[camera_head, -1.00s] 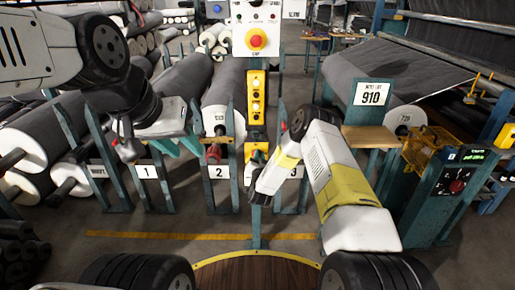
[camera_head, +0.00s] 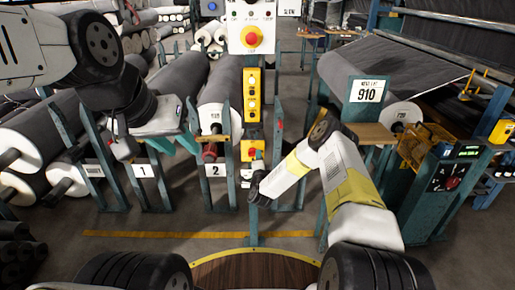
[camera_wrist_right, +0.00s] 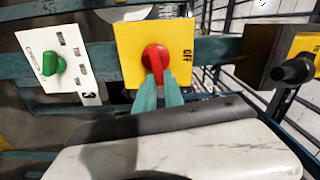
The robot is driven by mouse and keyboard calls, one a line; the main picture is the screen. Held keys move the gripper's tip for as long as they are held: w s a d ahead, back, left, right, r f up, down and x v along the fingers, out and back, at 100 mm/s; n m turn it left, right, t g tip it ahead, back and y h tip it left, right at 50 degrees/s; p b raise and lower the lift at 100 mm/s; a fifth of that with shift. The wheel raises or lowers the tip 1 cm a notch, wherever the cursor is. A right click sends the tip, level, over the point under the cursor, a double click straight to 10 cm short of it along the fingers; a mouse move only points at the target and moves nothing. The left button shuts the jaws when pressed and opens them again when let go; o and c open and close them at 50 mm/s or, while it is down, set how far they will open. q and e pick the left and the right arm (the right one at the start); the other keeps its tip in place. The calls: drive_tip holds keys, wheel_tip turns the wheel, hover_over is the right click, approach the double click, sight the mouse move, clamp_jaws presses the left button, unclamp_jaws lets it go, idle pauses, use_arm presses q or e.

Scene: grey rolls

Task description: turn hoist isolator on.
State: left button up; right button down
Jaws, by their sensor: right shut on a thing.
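The hoist isolator is a yellow plate (camera_wrist_right: 181,48) with a red knob (camera_wrist_right: 156,58) and the word OFF at its right side in the right wrist view. It also shows in the head view (camera_head: 246,151), small, below the yellow push-button box. My right gripper (camera_wrist_right: 158,82) has its teal fingertips on the red knob and is shut on it. It also shows in the head view (camera_head: 258,156), partly hidden by its own wrist. My left gripper (camera_head: 176,143) hangs at the left, apart from the isolator; its finger gap is unclear.
A white panel with a green knob (camera_wrist_right: 54,63) is left of the isolator; a black knob (camera_wrist_right: 293,70) is at its right. A red emergency button (camera_head: 252,40) is on a white box above. Teal posts and grey rolls (camera_head: 215,100) stand behind.

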drive_tip(key=shift+f+m, duration=0.35)
drive_tip(key=shift+m, duration=0.65)
drive_tip(key=shift+s, duration=0.1)
drive_tip(key=c, duration=1.4)
unclamp_jaws()
drive_tip(key=shift+c, duration=0.2)
drive_tip(key=s, duration=0.7)
drive_tip(key=shift+s, duration=0.35)
